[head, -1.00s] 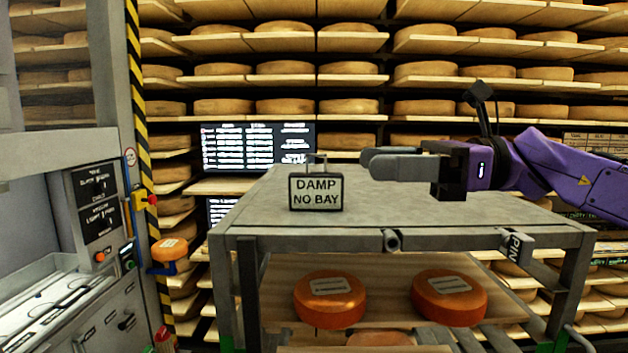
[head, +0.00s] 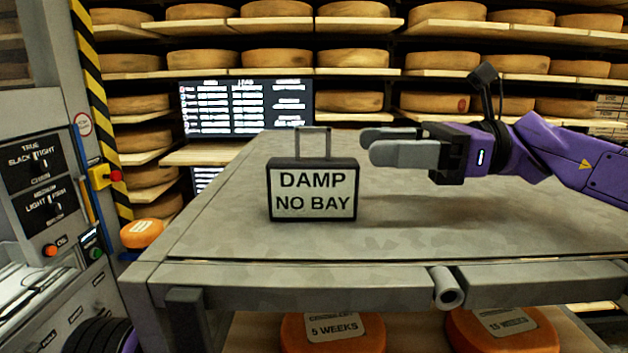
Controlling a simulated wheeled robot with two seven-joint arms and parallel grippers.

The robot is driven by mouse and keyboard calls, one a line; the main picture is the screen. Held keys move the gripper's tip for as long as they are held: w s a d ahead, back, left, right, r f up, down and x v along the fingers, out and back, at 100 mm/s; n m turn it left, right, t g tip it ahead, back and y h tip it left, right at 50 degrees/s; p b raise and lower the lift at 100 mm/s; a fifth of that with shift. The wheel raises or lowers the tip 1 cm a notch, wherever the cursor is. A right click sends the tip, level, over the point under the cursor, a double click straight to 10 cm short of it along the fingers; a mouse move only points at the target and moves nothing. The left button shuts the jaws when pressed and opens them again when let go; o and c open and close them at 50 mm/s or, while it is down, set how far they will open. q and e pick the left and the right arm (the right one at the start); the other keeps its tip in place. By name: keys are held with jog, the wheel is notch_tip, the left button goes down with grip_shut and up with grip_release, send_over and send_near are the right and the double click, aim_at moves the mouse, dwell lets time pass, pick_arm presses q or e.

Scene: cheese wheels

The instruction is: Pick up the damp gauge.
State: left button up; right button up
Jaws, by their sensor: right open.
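The damp gauge (head: 313,192) is a small dark box with a pale face reading "DAMP NO BAY" and a thin upright handle on top. It stands upright on the grey table top (head: 220,238). My right gripper (head: 378,145) comes in from the right, its grey fingers pointing left. It is open and empty, a little right of the gauge at about the height of its handle, and apart from it. My left gripper is not in view.
Orange cheese wheels (head: 335,335) lie on the shelf under the table top. A screen (head: 247,107) and racks of cheese wheels (head: 277,57) stand behind. A control panel (head: 35,185) and a striped post (head: 98,110) are at the left. The table top around the gauge is clear.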

aim_at(325, 176)
jog(key=s+f, duration=0.2)
jog(key=f, duration=0.1)
jog(key=shift+f, duration=0.15)
jog(key=a, duration=0.1)
jog(key=w+a+p, duration=0.1)
jog(key=a, duration=0.1)
jog(key=shift+w+f+p, duration=0.3)
jog(key=shift+w+f, duration=0.05)
jog(key=shift+w, duration=0.05)
jog(key=a, duration=0.1)
jog(key=a+p, duration=0.1)
jog(key=a, duration=0.2)
jog(key=shift+s+a+r, duration=0.1)
jog(key=shift+s+a, duration=0.15)
jog(key=shift+s, duration=0.1)
jog(key=shift+s+a, duration=0.15)
jog(key=shift+w+d, duration=0.2)
jog(key=shift+w, duration=0.1)
jog(key=c, duration=1)
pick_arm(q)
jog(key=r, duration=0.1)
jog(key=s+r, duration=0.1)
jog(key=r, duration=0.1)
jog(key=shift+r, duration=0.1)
pick_arm(e)
jog(key=shift+s+a, duration=0.1)
jog(key=shift+s, duration=0.05)
jog(key=shift+c, duration=0.7)
